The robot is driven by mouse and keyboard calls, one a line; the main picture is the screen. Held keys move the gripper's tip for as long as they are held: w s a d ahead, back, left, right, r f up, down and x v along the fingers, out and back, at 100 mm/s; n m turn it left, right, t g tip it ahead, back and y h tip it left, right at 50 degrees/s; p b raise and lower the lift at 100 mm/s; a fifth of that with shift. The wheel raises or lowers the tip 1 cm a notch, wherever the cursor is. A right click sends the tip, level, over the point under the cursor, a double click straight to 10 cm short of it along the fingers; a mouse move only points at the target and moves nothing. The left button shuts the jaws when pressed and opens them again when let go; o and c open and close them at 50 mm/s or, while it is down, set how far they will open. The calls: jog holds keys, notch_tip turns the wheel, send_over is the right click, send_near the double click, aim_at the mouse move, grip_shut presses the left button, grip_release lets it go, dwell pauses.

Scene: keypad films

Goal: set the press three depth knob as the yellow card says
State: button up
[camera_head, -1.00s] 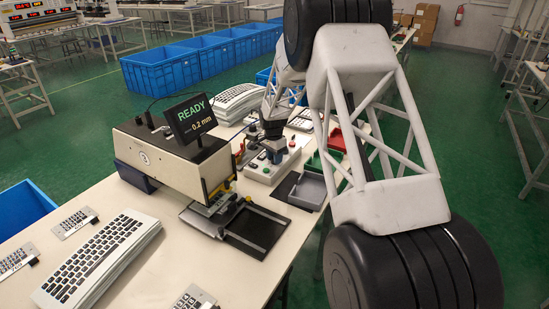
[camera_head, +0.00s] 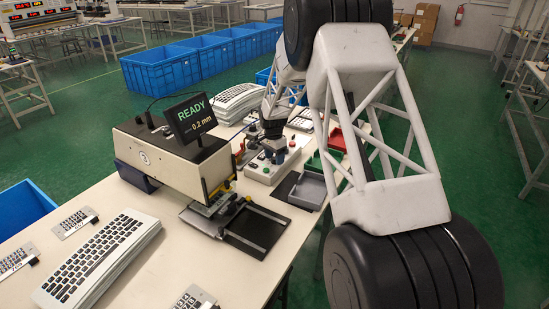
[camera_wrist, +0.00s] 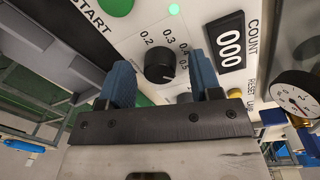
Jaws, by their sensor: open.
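In the wrist view the black round depth knob (camera_wrist: 159,67) sits on a light panel, beside a scale marked 0.2, 0.3, 0.4 and 0.5. Which mark it points at is hard to tell. My gripper (camera_wrist: 158,78) is open, its two blue fingers on either side of the knob; I cannot tell whether they touch it. In the head view my gripper (camera_head: 274,156) is over the control box (camera_head: 258,173) beside the press (camera_head: 168,158). The press display (camera_head: 190,117) reads READY and 0.2 mm. I cannot make out a yellow card.
The panel carries a 000 counter (camera_wrist: 230,48), a green START button (camera_wrist: 115,5) and a yellow button (camera_wrist: 235,93). A pressure gauge (camera_wrist: 296,94) stands close on the right. A grey tray (camera_head: 308,190) and keyboards (camera_head: 100,255) lie on the table.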

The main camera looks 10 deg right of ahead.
aim_at(274, 157)
jog(key=r, duration=0.7)
jog(key=shift+w+a+r, duration=0.1)
jog(key=shift+w+r, duration=0.1)
jog(key=shift+r, duration=0.15)
jog(key=shift+s+r, duration=0.25)
jog(key=shift+r, duration=0.05)
jog(key=s+a+r+n+t, duration=0.1)
jog(key=s+r+n, duration=0.1)
jog(key=s+r, duration=0.55)
jog(key=s+a+r+n, duration=0.15)
jog(key=s+r, duration=0.35)
jog(key=s, duration=0.6)
jog(key=s+a+r+n+t, duration=0.1)
jog(key=s+r+n, duration=0.2)
jog(key=s+r, duration=0.45)
jog(key=s+a+f+n+t, duration=0.1)
jog(key=s+n, duration=0.5)
jog(key=s, duration=2.5)
jog(key=shift+a+f, duration=0.25)
jog(key=shift+f, duration=0.3)
